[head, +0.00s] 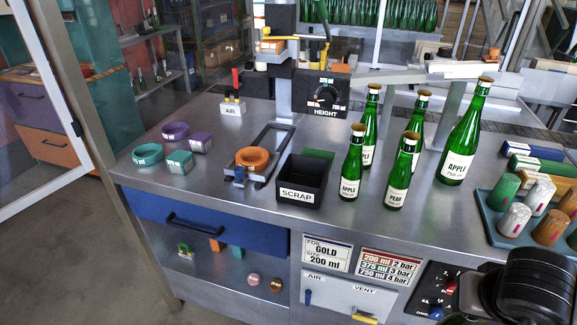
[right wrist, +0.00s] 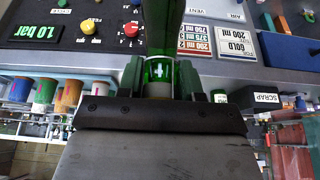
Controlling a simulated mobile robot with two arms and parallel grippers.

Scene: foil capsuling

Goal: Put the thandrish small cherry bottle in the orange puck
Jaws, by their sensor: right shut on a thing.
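The orange puck (head: 252,157) is a ring in the metal slide on the bench, left of the black scrap bin; it looks empty. My right wrist (head: 530,285) shows at the lower right in the head view, in front of the bench, far from the puck. In the right wrist view my right gripper (right wrist: 160,82) is shut on a green glass bottle (right wrist: 160,28) with a green and white label. I cannot read a name on it, and the head view does not show this bottle. My left gripper is out of view.
Several green apple and pear bottles (head: 398,175) stand right of the scrap bin (head: 302,181). A tray (head: 487,214) of coloured capsules is at the right. Teal (head: 147,154) and purple (head: 175,131) rings lie left. The height dial (head: 326,95) stands behind the slide.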

